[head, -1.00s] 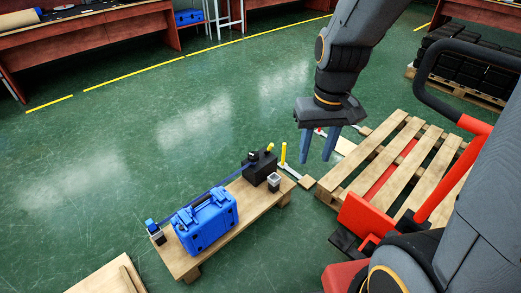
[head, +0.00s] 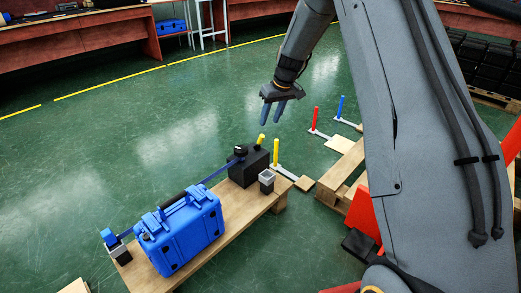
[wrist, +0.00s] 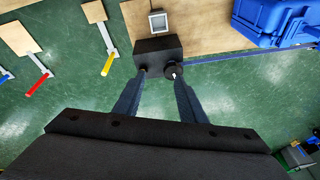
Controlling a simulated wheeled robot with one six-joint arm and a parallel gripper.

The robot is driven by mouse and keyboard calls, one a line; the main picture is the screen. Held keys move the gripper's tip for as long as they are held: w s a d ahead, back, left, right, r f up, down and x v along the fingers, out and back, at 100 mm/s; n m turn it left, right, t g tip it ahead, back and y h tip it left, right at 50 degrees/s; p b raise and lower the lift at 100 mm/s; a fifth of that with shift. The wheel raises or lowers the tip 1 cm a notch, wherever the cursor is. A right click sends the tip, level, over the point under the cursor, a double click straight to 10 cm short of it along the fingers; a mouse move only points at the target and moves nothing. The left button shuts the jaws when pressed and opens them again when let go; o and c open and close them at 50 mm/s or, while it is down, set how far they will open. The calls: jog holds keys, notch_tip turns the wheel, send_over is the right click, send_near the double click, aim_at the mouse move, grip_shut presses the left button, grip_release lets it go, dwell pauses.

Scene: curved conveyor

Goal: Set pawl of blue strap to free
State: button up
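The blue strap (head: 214,173) runs from a small post at the left end of the low wooden platform, past the blue case (head: 182,232), to a black block (head: 249,170). A dark round part (head: 240,150) and a short yellow piece (head: 261,140) show at the block's top; I cannot tell which is the pawl. My gripper (head: 275,116) is open and empty, above and beyond the block.
A small grey square cup (head: 267,181) stands beside the block. Yellow (head: 276,152), red (head: 315,118) and blue (head: 340,105) upright levers stand on floor plates to the right. Green floor left of the platform is clear.

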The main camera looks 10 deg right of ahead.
jog(key=n+b, duration=0.1)
jog(key=b, duration=0.6)
send_over(261, 139)
jog(key=s+d, duration=0.1)
jog(key=d, duration=0.1)
notch_tip(261, 139, down, 12)
jog(key=shift+t+y, duration=0.3)
jog(key=shift+t, duration=0.1)
jog(key=b+x, duration=0.2)
jog(key=x, duration=0.6)
jog(key=shift+s+d+b, duration=0.1)
jog(key=shift+s+b, duration=0.05)
jog(key=shift+b, duration=0.2)
grip_shut()
